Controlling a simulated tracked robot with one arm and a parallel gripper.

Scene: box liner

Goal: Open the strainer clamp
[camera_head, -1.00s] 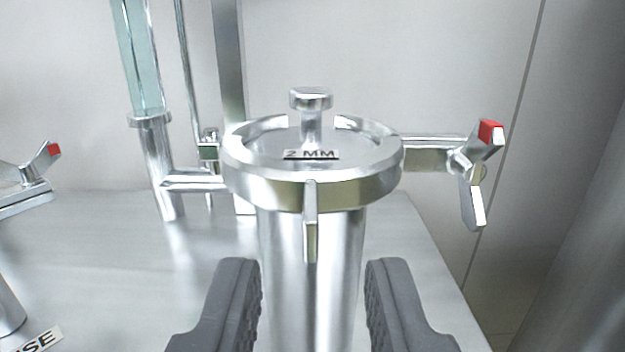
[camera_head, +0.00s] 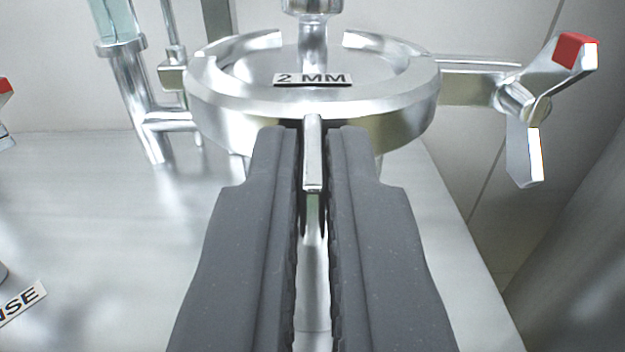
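The strainer (camera_head: 215,100) is a shiny metal cylinder with a thick clamp ring around its lid in the middle of the camera view. A small label on it reads "2 MM". The clamp handle (camera_head: 313,165), a narrow metal lever, hangs down from the front of the ring. My gripper (camera_head: 314,150) has its two dark grey fingers drawn in close on both sides of this lever, just below the ring. The fingers look shut on it, with only thin dark strips beside it. They hide most of the strainer body.
A valve with a red-tipped handle (camera_head: 540,100) sticks out at the right on a pipe. Pipes and a sight glass (camera_head: 116,20) stand at the left. A metal table (camera_head: 110,240) lies below, with a partly cut-off label (camera_head: 22,303) at the left edge.

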